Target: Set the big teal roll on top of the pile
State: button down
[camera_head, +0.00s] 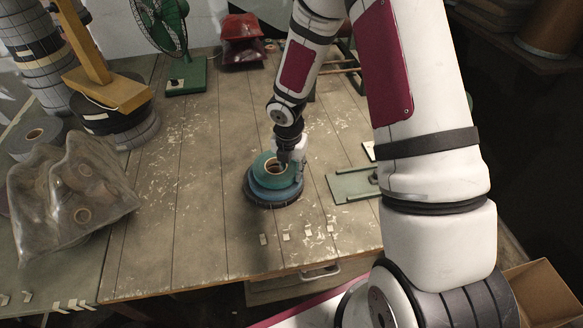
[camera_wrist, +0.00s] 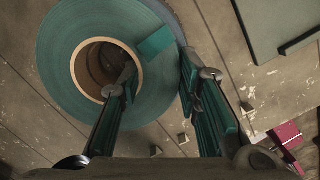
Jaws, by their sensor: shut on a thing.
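A teal tape roll (camera_head: 262,161) with a brown cardboard core is at the top of a small pile on the table. It also shows in the wrist view (camera_wrist: 62,62), lying flat. Below it are a blue-teal roll (camera_head: 263,191) and a dark bottom layer (camera_head: 277,204). My gripper (camera_head: 291,161) is at the right side of the teal roll. In the wrist view my gripper (camera_wrist: 166,80) has one finger inside the core and the other outside the rim, shut on the roll's wall. I cannot tell whether the roll touches the layer below.
A green plate-like fixture (camera_head: 352,186) lies to the right of the pile. A clear plastic bag (camera_head: 70,195) and grey roll stacks (camera_head: 125,128) stand at the left. A green fan (camera_head: 185,75) and red bin (camera_head: 243,50) stand at the back. Table between is clear, with small scraps.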

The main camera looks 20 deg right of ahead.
jog(key=shift+f, duration=0.1)
jog(key=shift+f, duration=0.35)
jog(key=c, duration=1.2)
grip_release()
